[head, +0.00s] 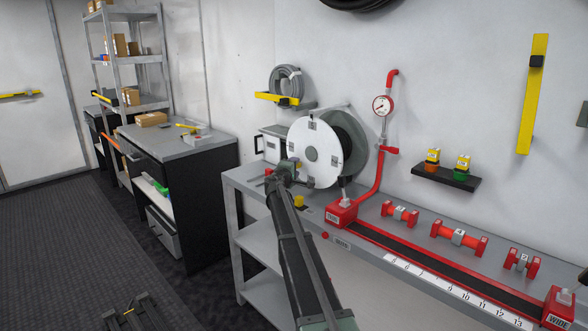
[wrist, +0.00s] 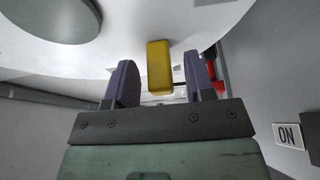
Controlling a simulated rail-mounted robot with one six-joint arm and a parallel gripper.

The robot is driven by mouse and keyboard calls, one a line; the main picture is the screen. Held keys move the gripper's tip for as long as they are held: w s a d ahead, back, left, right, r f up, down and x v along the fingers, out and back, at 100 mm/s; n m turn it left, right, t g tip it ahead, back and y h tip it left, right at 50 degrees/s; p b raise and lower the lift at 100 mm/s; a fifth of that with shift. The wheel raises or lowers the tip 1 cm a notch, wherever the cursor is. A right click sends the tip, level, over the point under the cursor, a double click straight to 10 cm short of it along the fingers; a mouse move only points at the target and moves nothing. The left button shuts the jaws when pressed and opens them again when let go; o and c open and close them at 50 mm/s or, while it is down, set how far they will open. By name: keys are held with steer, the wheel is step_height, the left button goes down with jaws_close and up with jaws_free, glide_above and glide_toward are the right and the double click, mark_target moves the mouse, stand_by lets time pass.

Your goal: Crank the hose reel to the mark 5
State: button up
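The hose reel's white disc (head: 315,152) stands upright on the grey bench, with a dark drum (head: 350,140) behind it. My gripper (head: 284,170) is at the disc's lower left edge. In the wrist view my gripper (wrist: 160,72) is open, its two dark fingers on either side of a yellow block-shaped handle (wrist: 159,68), with a gap visible on both sides. The white disc also fills the top of the wrist view (wrist: 130,50). The number strip (head: 450,287) runs along the bench front; its 5 (head: 393,260) is near the left end.
A red end block (head: 341,215) and a long dark track lie along the bench. Several red fittings (head: 459,238) sit behind it. A red pipe with a gauge (head: 382,106) rises by the reel.

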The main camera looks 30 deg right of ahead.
steer(key=v, duration=1)
steer(key=shift+s+a, duration=0.2)
steer(key=shift+a, duration=0.1)
